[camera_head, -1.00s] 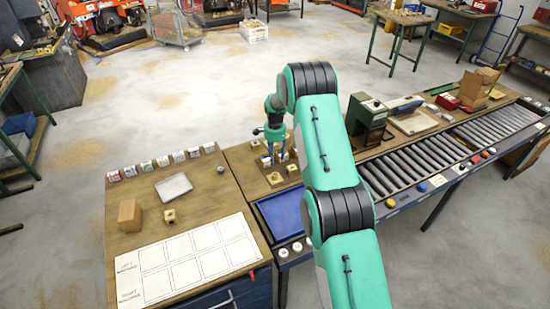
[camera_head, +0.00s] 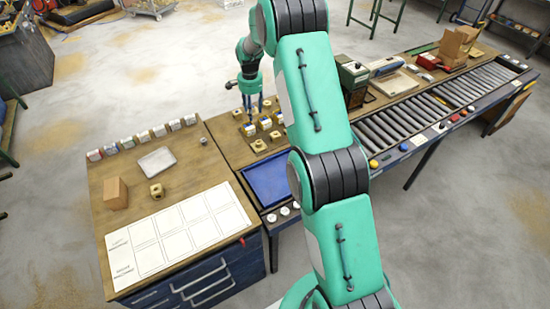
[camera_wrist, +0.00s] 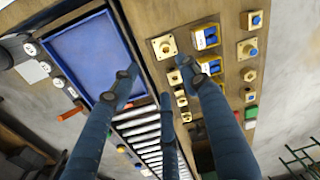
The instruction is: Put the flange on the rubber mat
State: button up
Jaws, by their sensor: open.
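Brass-coloured pieces with square bases stand on the wooden bench; one flange-like piece (camera_head: 258,146) is near the blue mat-like rectangle (camera_head: 268,183). In the wrist view that piece (camera_wrist: 164,47) lies just right of the blue rectangle (camera_wrist: 88,58). I cannot tell for certain that this blue surface is the rubber mat. Another brass piece (camera_head: 157,191) stands on the left bench. My gripper (camera_head: 253,110) is above the far part of the group of pieces. Its fingers (camera_wrist: 160,85) are spread and empty in the wrist view.
Several blue-and-white parts (camera_head: 264,124) stand among the brass pieces. A green machine (camera_head: 354,82) and a roller conveyor (camera_head: 395,125) are to the right. The left bench holds a brown block (camera_head: 115,192), a grey tray (camera_head: 157,161) and a white grid sheet (camera_head: 180,235).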

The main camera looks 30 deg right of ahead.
jog(key=s+a+r+n+t, duration=0.15)
jog(key=s+a+r, duration=0.25)
jog(key=s+r, duration=0.45)
jog(key=s+a+r+n, duration=0.35)
jog(key=s+r, duration=0.25)
jog(key=r, duration=0.5)
jog(key=s+a+r+n+t, duration=0.1)
jog(key=s+a+r, duration=0.3)
jog(key=s+r, duration=0.45)
jog(key=s+a+r+n+t, duration=0.1)
jog(key=s+a+r+n, duration=0.2)
jog(key=s, duration=0.4)
jog(key=s+a+r, duration=0.2)
jog(key=s+r, duration=0.2)
jog(key=s, duration=0.4)
jog(key=s+a+f+n, duration=0.1)
jog(key=s+n, duration=0.1)
jog(key=s, duration=0.6)
jog(key=s+a+f+n+t, duration=0.1)
jog(key=s+a+n, duration=0.1)
jog(key=s, duration=0.6)
jog(key=shift+t, duration=0.25)
notch_tip(320, 180, down, 11)
jog(key=b, duration=1.1)
jog(key=shift+f, duration=0.2)
